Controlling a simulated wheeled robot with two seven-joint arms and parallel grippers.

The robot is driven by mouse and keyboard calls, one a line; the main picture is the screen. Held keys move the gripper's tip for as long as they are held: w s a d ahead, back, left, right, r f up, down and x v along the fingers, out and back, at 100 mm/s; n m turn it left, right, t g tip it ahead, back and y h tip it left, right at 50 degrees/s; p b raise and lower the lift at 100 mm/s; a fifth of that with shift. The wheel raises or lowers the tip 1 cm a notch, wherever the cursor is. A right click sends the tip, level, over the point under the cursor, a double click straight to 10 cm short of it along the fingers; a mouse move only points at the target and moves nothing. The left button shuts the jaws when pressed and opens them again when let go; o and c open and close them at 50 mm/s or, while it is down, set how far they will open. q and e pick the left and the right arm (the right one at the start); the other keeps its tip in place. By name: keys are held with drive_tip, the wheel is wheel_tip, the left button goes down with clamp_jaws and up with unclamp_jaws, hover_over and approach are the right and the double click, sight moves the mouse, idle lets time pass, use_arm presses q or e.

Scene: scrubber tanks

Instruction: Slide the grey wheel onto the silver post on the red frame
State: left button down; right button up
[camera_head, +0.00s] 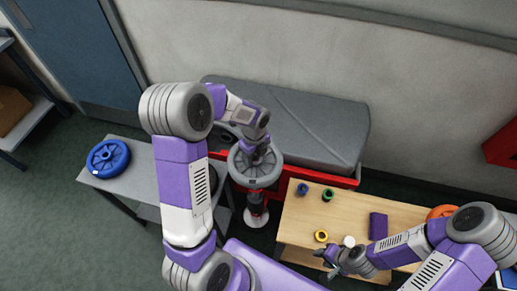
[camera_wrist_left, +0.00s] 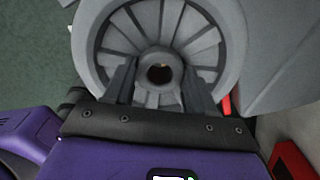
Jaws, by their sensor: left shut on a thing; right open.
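The grey wheel (camera_head: 240,174) is a spoked disc in front of the grey tank in the head view. My left gripper (camera_head: 258,154) is shut on its hub from above. In the left wrist view my two fingers straddle the hub of the wheel (camera_wrist_left: 205,38), and its dark centre hole faces the camera. The red frame (camera_head: 315,178) runs along the tank's front, passing behind the wheel; a bit of red also shows beside the wheel in the wrist view. I cannot make out the silver post; the wheel or gripper may hide it. My right gripper (camera_head: 334,262) is open and empty.
The grey tank (camera_head: 300,125) stands against the wall. A wooden table (camera_head: 300,217) to the right holds small coloured rings, a purple block (camera_head: 378,226) and an orange wheel (camera_head: 441,212). A blue wheel (camera_head: 108,157) lies on the grey table (camera_head: 130,183) at left.

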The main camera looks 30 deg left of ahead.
use_arm(q)
drive_tip(key=shift+s+f+b, duration=0.25)
drive_tip(key=shift+f+b, duration=0.15)
drive_tip(key=shift+f, duration=0.1)
wheel_tip(320, 180, down, 3)
drive_tip(key=b, duration=0.2)
drive_tip(key=shift+f+b, duration=0.2)
drive_tip(key=shift+b, duration=0.15)
drive_tip(key=shift+w+f+b, duration=0.1)
drive_tip(key=shift+f+b, duration=0.25)
drive_tip(key=shift+f, duration=0.15)
drive_tip(key=shift+f, duration=0.45)
drive_tip(key=shift+f+b, duration=0.5)
drive_tip(key=shift+b, duration=0.05)
drive_tip(key=shift+f, duration=0.1)
idle(0.4)
drive_tip(key=shift+f+b, duration=0.65)
drive_tip(key=shift+f, duration=0.2)
drive_tip(key=shift+f+b, duration=0.85)
drive_tip(key=shift+f, duration=0.3)
idle(0.8)
drive_tip(key=shift+f, duration=0.45)
idle(1.5)
